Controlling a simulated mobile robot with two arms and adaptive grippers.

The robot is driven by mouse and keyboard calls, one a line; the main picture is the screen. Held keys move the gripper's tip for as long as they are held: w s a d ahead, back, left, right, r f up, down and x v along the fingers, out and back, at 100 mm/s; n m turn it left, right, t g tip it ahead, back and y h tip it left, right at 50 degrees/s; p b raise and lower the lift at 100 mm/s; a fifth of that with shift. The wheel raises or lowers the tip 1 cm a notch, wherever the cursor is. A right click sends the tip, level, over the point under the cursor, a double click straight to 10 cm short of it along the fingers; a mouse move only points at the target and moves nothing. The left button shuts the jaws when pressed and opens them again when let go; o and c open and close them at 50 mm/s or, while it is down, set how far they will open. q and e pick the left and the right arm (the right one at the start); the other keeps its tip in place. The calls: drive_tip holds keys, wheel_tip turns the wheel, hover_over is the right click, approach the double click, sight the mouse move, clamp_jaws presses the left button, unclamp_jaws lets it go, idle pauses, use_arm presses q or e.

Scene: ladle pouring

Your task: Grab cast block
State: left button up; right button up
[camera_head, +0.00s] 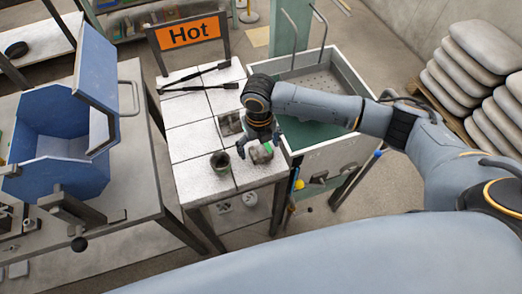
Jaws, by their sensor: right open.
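A small grey block (261,154), which looks like the cast block, is on the white-tiled table near its right edge. My right gripper (258,149) comes down over it from above, with its fingers open and around or just beside the block. The gripper hides part of the block, and I cannot tell whether the fingers touch it. My left gripper is not in view.
A dark cup (221,163) stands just left of the block. A grey mould (231,124) lies behind, and dark tongs (200,80) lie farther back near the "Hot" sign (189,32). A green-lined sink (318,130) adjoins at right; a blue box (62,150) stands left.

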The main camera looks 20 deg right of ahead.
drive_tip(key=c, duration=1.3)
drive_tip(key=shift+c, duration=0.7)
drive_tip(key=shift+r, duration=0.1)
